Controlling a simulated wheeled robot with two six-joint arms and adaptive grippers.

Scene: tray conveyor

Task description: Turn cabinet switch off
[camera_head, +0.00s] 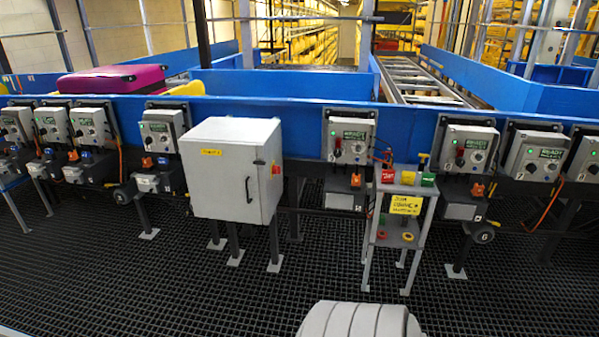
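A light grey cabinet (222,170) stands on dark legs in front of the blue conveyor wall, left of centre. Its front door is shut, with a yellow label (212,152) near the top and a dark handle (249,190) at its right. A small red and yellow switch (276,169) sits on the cabinet's right side face. It is too small to tell which way its knob is turned. Neither of my grippers is in view. A pale rounded part at the bottom edge, right of centre, seems to be mine and is well apart from the cabinet.
Several grey control boxes line the blue conveyor wall (290,117), including one right of the cabinet (349,136). A grey stand (400,214) with red, green and yellow buttons stands further right. A magenta suitcase (113,80) lies behind the wall. The dark grated floor (200,290) in front is clear.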

